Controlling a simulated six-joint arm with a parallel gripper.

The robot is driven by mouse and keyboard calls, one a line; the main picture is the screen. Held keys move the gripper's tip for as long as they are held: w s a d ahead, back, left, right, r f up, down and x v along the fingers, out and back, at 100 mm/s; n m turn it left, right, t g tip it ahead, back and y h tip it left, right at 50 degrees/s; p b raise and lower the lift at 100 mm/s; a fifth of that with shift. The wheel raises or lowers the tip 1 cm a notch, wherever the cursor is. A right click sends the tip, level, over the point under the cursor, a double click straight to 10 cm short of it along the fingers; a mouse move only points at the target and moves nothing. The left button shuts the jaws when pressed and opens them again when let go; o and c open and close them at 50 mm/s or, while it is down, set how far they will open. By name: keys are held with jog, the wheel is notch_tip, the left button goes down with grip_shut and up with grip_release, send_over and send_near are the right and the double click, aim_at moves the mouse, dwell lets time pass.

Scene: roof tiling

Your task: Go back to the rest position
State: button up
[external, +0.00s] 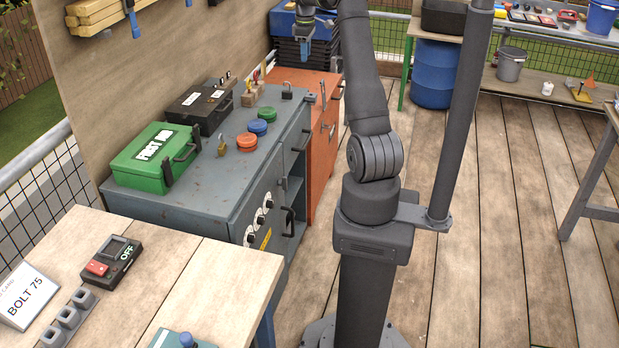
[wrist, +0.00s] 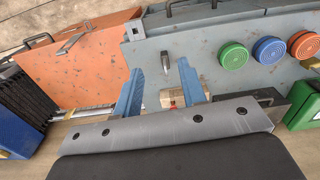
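My gripper (wrist: 160,82) shows in the wrist view with its two blue fingers well apart. Nothing is held between them; the padlock and wooden block seen past the fingers stand on the grey cabinet behind. In the external view my gripper (external: 304,46) hangs at the top of the picture, fingers pointing down, in front of the dark stack by the back fence and apart from the cabinet tops. My arm stands upright from its pedestal. The upper wrist is partly cut off by the picture's top edge.
The grey cabinet (external: 190,208) bears a green first aid box (external: 152,158), a black case (external: 200,104), coloured round caps and padlocks. An orange cabinet (external: 318,142) adjoins it. A wooden bench (external: 190,262) stands in front. The plank floor (external: 500,200) to the right is clear.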

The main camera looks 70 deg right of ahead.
jog(key=w+a+n, duration=0.3)
jog(key=w+a, duration=0.8)
jog(key=a, duration=0.2)
jog(key=w+a+n, duration=0.3)
jog(key=w+a, duration=0.7)
jog(key=a, duration=0.4)
jog(key=shift+w+a, duration=0.15)
jog(key=shift+w, duration=0.25)
jog(key=shift+o, duration=0.4)
